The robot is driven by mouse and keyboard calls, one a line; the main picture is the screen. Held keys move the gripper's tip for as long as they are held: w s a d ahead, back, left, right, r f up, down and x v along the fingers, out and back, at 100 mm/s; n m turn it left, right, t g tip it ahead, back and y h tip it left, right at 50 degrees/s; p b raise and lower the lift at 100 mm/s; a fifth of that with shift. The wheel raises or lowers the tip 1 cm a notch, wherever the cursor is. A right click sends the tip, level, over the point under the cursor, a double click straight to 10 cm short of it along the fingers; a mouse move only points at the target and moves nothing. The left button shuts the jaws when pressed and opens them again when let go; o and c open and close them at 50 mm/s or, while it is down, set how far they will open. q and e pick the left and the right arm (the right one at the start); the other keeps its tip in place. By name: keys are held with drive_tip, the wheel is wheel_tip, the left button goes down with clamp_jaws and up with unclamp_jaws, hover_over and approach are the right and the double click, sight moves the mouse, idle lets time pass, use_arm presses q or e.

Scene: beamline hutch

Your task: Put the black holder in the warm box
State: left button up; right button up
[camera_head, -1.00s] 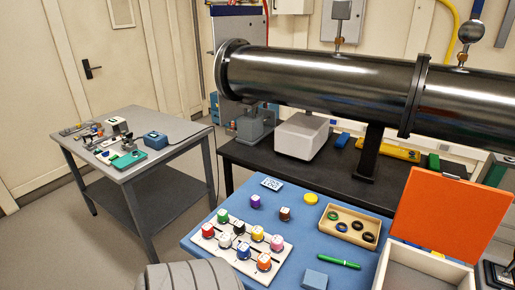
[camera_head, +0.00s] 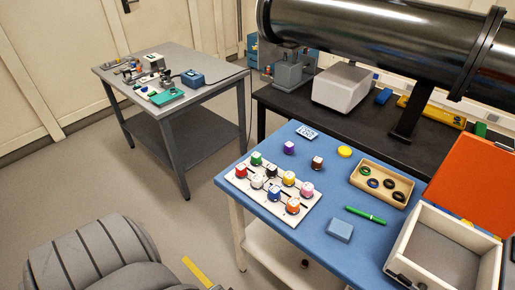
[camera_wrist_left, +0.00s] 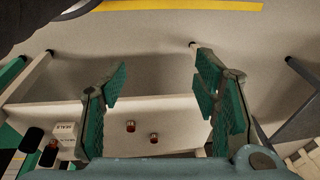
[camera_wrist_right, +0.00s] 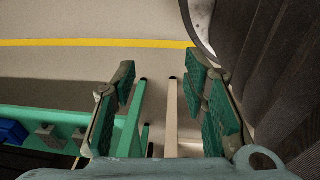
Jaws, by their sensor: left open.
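The black holder (camera_head: 272,171) has a white top and stands upright among other coloured holders on a white board (camera_head: 244,185), on the blue table. The box with the raised orange lid (camera_head: 468,185) is the only open-lidded box in view; its white body (camera_head: 408,235) stands at the right, and its visible inside looks empty. Neither gripper shows in the head view. My left gripper (camera_wrist_left: 160,75) is open and empty, over a white shelf and the floor. My right gripper (camera_wrist_right: 160,70) is open and empty, over the floor.
A purple holder (camera_head: 289,148), a brown holder (camera_head: 317,162), a yellow disc (camera_head: 345,152), a wooden tray (camera_head: 362,195) of rings, a green pen (camera_head: 365,215) and a blue block (camera_head: 340,230) are on the blue table. A grey table (camera_head: 215,62) stands left.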

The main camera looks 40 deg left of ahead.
use_arm(q)
drive_tip(key=w+r, duration=1)
wheel_tip(320, 180, up, 31)
drive_tip(key=n+t+y+p, duration=0.1)
drive_tip(key=n+y+p, duration=0.1)
drive_tip(key=n, duration=0.7)
hover_over(272, 167)
drive_tip(key=s+d, duration=0.4)
drive_tip(key=d, duration=0.1)
drive_tip(key=b+x, duration=0.1)
drive_tip(key=x, duration=0.3)
drive_tip(key=a+b+x, duration=0.1)
drive_tip(key=x, duration=0.4)
drive_tip(key=b+x, duration=0.2)
drive_tip(key=x, duration=0.2)
drive_tip(key=shift+w+a+f, duration=0.1)
drive_tip(key=shift+w+a, duration=0.2)
drive_tip(key=shift+w, duration=0.2)
use_arm(e)
drive_tip(key=shift+s+a+f, duration=0.1)
drive_tip(key=shift+s+f, duration=0.6)
use_arm(q)
clamp_jaws()
drive_tip(key=shift+r, duration=0.2)
